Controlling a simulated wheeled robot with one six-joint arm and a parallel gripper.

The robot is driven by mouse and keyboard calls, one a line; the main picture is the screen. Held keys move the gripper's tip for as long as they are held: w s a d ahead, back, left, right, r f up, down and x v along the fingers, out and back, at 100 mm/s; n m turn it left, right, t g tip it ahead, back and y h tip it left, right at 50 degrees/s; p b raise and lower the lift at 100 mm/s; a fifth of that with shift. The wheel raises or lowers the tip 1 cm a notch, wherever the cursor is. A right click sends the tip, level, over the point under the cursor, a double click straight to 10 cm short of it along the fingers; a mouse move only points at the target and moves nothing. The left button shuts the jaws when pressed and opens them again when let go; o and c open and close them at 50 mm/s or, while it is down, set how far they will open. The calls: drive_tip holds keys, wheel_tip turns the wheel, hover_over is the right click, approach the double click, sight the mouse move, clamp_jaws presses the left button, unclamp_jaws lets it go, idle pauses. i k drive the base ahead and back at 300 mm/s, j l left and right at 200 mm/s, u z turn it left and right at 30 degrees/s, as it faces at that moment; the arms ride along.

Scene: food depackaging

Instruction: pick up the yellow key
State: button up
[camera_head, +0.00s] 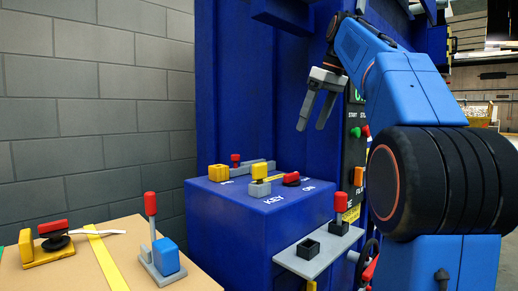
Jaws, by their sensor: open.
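The clearest match for the yellow key is a small upright yellow piece (259,172) on a grey base (259,189), on the blue box just above the printed word KEY. Its exact shape is too small to tell. My gripper (312,124) is above and to the right of it in the picture, fingers pointing down. The fingers are apart, with nothing between them, and do not touch the yellow piece.
A red knob (291,178) sits close right of the yellow piece. A yellow block (218,173) and a red-topped lever (236,160) are behind left. A tan table (190,284) with another red-handled lever (150,205) is at front left. A grey shelf (300,262) juts out front right.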

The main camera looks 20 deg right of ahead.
sight(259, 170)
drive_tip(key=k+j, duration=0.1)
drive_tip(key=j, duration=0.3)
drive_tip(key=k+j, duration=0.1)
drive_tip(key=j, duration=0.3)
drive_tip(key=k+j, duration=0.1)
drive_tip(key=j, duration=0.25)
